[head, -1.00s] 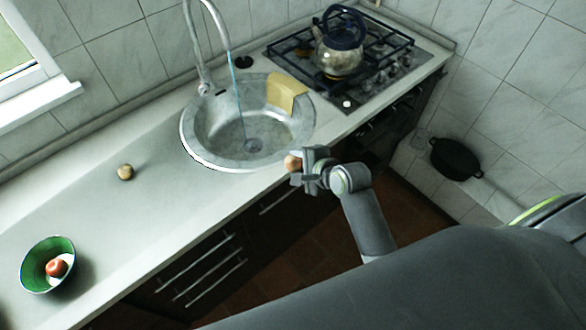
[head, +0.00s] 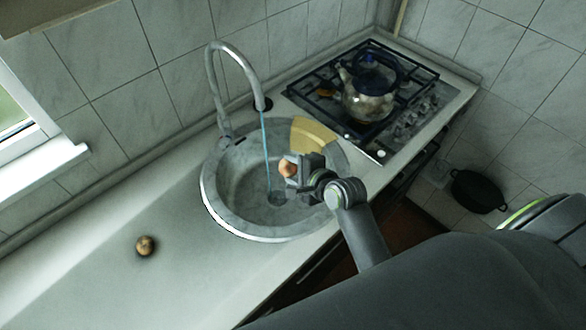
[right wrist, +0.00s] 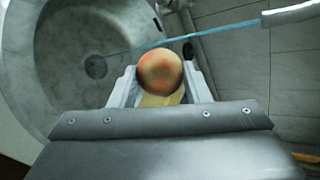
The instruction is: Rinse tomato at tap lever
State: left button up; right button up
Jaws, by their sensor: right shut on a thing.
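My right gripper (head: 298,171) is shut on a small round orange-red tomato (head: 287,168) and holds it over the right part of the sink (head: 222,214). In the right wrist view the tomato (right wrist: 160,72) sits between the two fingertips. The tap (head: 236,56) arches over the sink from behind. A thin blue stream of water (head: 266,150) runs from its spout down toward the drain. The tomato is a little right of the stream, apart from it in the head view. The tap lever cannot be made out clearly. My left gripper is out of view.
A yellow cloth or board (head: 312,137) lies over the sink's back right rim. A kettle (head: 368,98) stands on the gas hob (head: 420,100) to the right. A round brown potato-like thing (head: 146,245) lies on the counter (head: 90,290). A black pot (head: 478,191) is at far right.

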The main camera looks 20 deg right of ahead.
jog(key=shift+w, duration=0.6)
jog(key=w+f+b, duration=0.2)
jog(key=w+b, duration=0.4)
jog(key=w, duration=0.6)
jog(key=shift+f, duration=0.35)
jog(key=shift+w, duration=0.1)
jog(key=shift+d+p, duration=0.35)
jog(key=shift+d, duration=0.15)
jog(key=shift+a, duration=0.1)
jog(key=shift+a+p, duration=0.5)
jog(key=shift+p, duration=0.05)
jog(key=shift+d, duration=0.15)
